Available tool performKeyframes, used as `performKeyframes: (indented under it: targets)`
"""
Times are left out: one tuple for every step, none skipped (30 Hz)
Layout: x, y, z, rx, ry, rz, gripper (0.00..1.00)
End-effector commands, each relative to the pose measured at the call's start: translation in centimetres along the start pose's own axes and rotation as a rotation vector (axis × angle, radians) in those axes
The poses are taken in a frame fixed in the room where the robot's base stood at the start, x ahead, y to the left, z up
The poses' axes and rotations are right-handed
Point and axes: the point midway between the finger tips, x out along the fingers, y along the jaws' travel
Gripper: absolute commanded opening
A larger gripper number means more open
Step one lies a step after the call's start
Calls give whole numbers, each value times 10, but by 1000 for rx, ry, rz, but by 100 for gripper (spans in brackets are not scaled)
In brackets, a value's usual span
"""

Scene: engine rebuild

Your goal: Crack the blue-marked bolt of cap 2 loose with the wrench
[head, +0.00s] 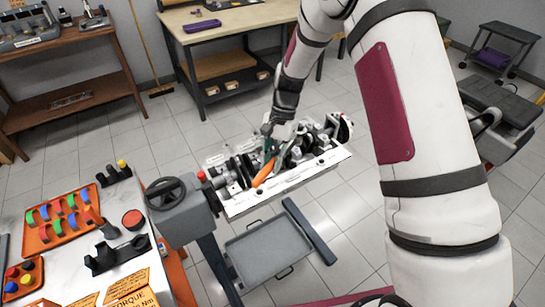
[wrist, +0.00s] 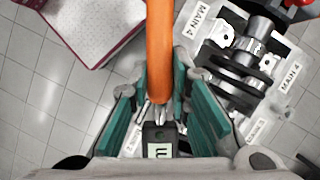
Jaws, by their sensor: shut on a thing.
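My gripper (wrist: 161,105) is shut on the orange-handled wrench (wrist: 159,45), whose handle runs between the two green finger pads. In the head view my gripper (head: 270,132) is over the engine block (head: 287,178), and the orange handle (head: 264,173) slants across its middle. A black cap (wrist: 154,135) with a white label shows below the wrench in the wrist view; its number is hard to read. I cannot make out the blue mark, cap 2 or its bolt. My fingers hide part of the block, and I cannot tell whether the wrench sits on a bolt.
A handwheel (head: 166,195) and a red button are on the stand's left end. A grey tray (head: 268,252) is below the block. The left table holds an orange tray (head: 60,232) of coloured parts. A workbench (head: 225,25) stands behind. Open tiled floor surrounds the stand.

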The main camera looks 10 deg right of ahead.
Motion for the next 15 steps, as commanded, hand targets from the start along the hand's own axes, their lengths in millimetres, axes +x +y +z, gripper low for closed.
performKeyframes:
  targets:
    - [3, 0, -1, 0, -1, 0, 0]
    - [4, 0, -2, 0, -1, 0, 0]
    - [7, 0, -3, 0, 0, 0, 0]
    - [9, 0, -4, 0, 0, 0, 0]
    - [10, 0, -5, 0, 0, 0, 0]
    - [13, 0, -5, 0, 0, 0, 0]
    - [15, 0, -6, -1, -1, 0, 0]
    - [16, 0, -7, -1, -1, 0, 0]
    - [18, 0, -8, -1, -1, 0, 0]
    - [18, -1, -7, -2, 0, -1, 0]
    - [17, -1, -7, -2, 0, -1, 0]
    - [17, 0, -7, -2, 0, -1, 0]
    - [17, 0, -7, -2, 0, -1, 0]
    - [17, 0, -7, -2, 0, -1, 0]
    - [17, 0, -7, -2, 0, -1, 0]
